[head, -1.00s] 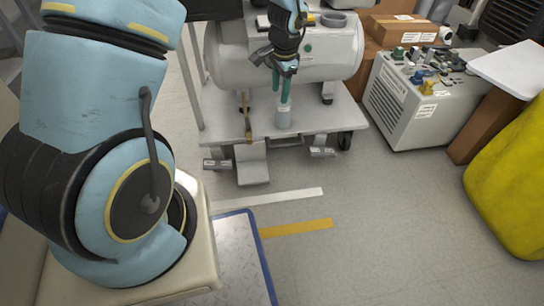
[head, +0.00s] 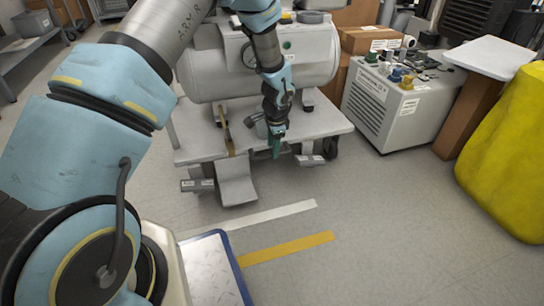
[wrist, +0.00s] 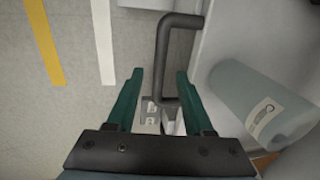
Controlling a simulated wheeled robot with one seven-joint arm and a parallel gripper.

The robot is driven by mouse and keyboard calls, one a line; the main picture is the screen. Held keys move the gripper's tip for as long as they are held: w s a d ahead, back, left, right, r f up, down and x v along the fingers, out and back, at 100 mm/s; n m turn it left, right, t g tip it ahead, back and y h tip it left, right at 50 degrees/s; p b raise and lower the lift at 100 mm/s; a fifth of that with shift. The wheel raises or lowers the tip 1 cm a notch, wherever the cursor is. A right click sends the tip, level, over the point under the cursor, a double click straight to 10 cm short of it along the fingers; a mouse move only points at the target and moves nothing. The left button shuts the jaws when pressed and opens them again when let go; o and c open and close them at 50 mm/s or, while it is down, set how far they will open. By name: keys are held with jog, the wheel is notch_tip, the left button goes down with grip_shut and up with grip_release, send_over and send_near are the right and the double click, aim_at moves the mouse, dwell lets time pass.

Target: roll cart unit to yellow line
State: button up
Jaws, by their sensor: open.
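The cart unit is a grey wheeled platform (head: 190,146) carrying a large pale compressor tank (head: 290,72). The yellow line (head: 287,249) lies on the floor in front of the cart, beyond a white line (head: 250,217); the cart stands behind both. My gripper (head: 276,152) is at the cart's front edge, pointing down. In the wrist view its teal fingers (wrist: 160,72) are apart, with nothing clamped. A dark bent bar handle (wrist: 165,45) on the cart shows ahead of and partly between the fingers; I cannot tell the depth. The arm mostly hides this handle in the head view.
A grey cylinder (wrist: 260,105) stands on the cart beside the gripper. Pedals (head: 237,187) stick out low at the cart's front. A grey machine (head: 398,105) and a yellow covered object (head: 510,160) stand at right. The floor around the lines is clear.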

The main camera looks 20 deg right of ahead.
jog(key=shift+w+f+b, duration=0.15)
jog(key=shift+f+b, duration=0.05)
jog(key=shift+f, duration=0.5)
jog(key=shift+w+f+b, duration=0.1)
jog(key=shift+f+b, duration=0.1)
jog(key=shift+f, duration=0.45)
jog(key=shift+c, duration=0.2)
grip_shut()
dwell(0.3)
